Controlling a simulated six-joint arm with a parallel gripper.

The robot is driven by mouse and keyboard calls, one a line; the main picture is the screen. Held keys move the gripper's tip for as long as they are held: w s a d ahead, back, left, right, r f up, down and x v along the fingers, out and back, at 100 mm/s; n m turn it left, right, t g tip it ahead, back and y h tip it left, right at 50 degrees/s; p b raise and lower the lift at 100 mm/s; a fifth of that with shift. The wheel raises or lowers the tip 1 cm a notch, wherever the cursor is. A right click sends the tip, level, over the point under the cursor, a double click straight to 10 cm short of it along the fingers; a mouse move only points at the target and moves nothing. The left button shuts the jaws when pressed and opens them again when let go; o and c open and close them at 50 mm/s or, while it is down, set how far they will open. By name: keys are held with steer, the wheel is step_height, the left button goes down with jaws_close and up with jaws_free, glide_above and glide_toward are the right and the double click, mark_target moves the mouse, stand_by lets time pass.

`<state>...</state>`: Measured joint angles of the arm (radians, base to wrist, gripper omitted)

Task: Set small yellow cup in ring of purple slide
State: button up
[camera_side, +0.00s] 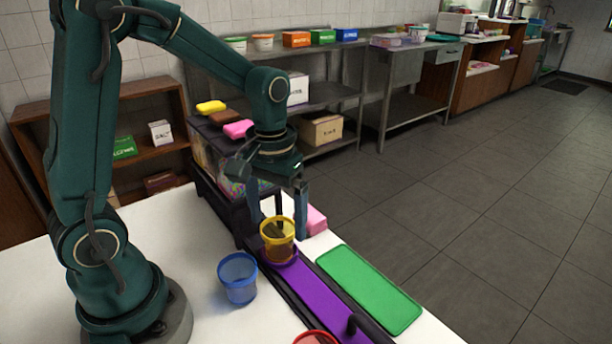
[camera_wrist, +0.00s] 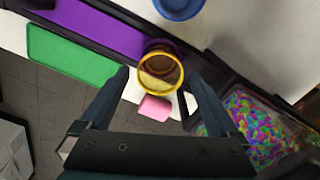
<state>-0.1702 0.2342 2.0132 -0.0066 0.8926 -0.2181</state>
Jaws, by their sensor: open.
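The small yellow cup (camera_side: 277,241) is see-through and stands upright at the far end of the purple slide (camera_side: 318,300). The slide's purple ring (camera_side: 293,261) shows around the cup's base; the contact underneath is hidden. In the wrist view the yellow cup (camera_wrist: 160,74) appears just beyond my fingertips, with the purple slide (camera_wrist: 100,27) running off to the upper left. My gripper (camera_side: 279,226) is open, pointing down above the cup, with a finger on either side. In the wrist view my gripper (camera_wrist: 158,78) shows a gap between each finger and the cup.
A blue cup (camera_side: 238,279) stands left of the slide, and a red cup (camera_side: 316,338) is cut off at the bottom edge. A green tray (camera_side: 368,290) lies right of the slide. A pink block (camera_side: 316,219) and a bin of colourful toppings (camera_wrist: 262,125) are close to my gripper.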

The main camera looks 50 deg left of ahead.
step_height(320, 180, up, 8)
steer(key=r, duration=0.1)
steer(key=s+d+m+t, duration=0.4)
steer(key=s+t, duration=0.1)
steer(key=s, duration=0.3)
steer(key=shift+s+f+m+t, duration=0.3)
steer(key=shift+s+f, duration=0.05)
